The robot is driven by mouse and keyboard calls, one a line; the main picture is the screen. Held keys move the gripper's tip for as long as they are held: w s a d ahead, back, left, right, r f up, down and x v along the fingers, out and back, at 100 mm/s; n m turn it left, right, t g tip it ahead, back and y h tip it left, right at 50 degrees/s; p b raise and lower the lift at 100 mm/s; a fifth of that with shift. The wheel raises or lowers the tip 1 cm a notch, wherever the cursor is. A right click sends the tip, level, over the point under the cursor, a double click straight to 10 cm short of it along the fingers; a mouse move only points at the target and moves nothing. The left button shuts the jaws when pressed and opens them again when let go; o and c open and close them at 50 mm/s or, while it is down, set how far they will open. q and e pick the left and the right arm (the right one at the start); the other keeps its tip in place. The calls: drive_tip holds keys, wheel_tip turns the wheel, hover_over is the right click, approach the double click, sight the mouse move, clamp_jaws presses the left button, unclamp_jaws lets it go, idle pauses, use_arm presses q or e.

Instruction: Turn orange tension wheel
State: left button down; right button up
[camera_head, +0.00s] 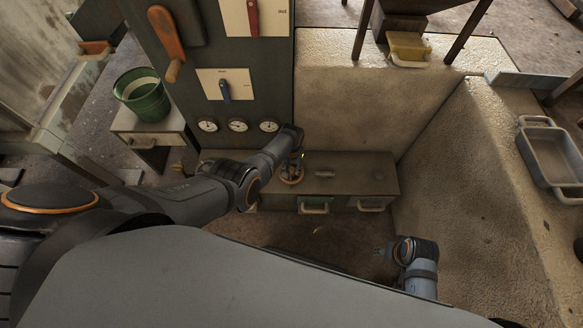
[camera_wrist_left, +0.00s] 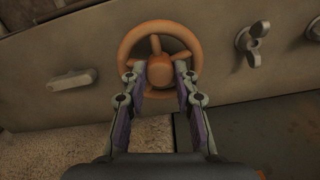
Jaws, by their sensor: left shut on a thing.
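The orange tension wheel (camera_wrist_left: 128,50) is a spoked ring with a round hub, seen face-on in the left wrist view. In the head view the wheel (camera_head: 291,179) shows small on top of the low grey-brown cabinet, partly covered by my left gripper. My left gripper (camera_wrist_left: 168,72) reaches over the wheel's lower rim, with its two fingers on either side of the hub, shut on the wheel. In the head view my left gripper (camera_head: 294,164) is above the wheel. My right gripper (camera_head: 380,251) is small at lower right, away from the wheel, and its fingers are unclear.
The cabinet (camera_head: 345,175) has drawers with pale handles. A green bucket (camera_head: 146,97) is at left. A stone wall (camera_head: 470,190) bounds the right.

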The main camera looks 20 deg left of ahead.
sight(291, 170)
use_arm(q)
drive_tip(key=c, duration=1)
unclamp_jaws()
wheel_tip(291, 170, up, 12)
